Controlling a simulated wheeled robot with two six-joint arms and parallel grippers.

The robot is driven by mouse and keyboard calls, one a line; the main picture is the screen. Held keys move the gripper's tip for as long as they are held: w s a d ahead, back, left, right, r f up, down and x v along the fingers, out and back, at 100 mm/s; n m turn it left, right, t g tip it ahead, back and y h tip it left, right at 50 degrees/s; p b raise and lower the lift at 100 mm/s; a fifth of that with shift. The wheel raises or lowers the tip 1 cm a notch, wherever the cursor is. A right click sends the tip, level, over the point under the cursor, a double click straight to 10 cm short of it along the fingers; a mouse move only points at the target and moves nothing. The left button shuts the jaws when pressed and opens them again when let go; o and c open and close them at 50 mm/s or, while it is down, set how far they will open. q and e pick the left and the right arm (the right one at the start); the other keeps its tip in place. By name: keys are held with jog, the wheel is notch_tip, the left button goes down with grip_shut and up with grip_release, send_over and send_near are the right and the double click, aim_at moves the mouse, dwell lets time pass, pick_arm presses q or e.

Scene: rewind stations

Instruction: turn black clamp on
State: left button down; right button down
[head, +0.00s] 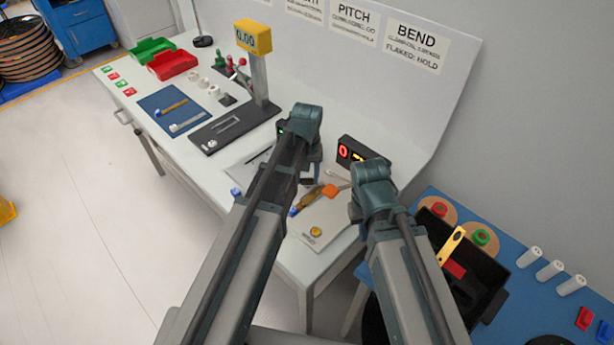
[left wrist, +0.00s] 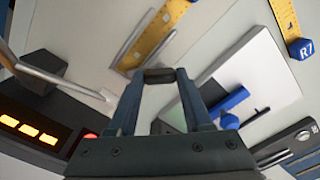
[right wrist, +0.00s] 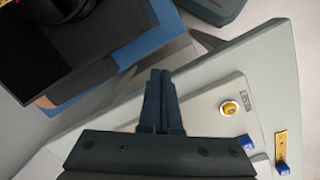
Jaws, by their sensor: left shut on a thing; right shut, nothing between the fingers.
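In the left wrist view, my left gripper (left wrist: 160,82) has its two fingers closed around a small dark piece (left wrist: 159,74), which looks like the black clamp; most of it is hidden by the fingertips. In the head view, my left gripper (head: 308,179) is low over the near end of the white table, mostly hidden by its own wrist. In the right wrist view, my right gripper (right wrist: 160,80) is shut and empty, fingertips together, above the gap between the white table and the blue one. In the head view its fingers are hidden behind the arm.
A black display (head: 346,151) with lit digits stands beside the left gripper. Yellow strips with blue ends (left wrist: 284,20) and a white plate (left wrist: 262,72) lie near it. A yellow knob (right wrist: 230,108) sits on a pale board. A black bin (head: 487,296) is on the blue table.

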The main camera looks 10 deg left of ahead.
aim_at(307, 179)
pick_arm(q)
jog(key=m, duration=0.4)
jog(key=shift+m, duration=2.5)
jog(key=shift+c, duration=1.6)
grip_release()
jog(key=shift+r, duration=0.15)
notch_tip(307, 179, up, 14)
jog(key=p, duration=1.4)
jog(key=shift+f, duration=0.2)
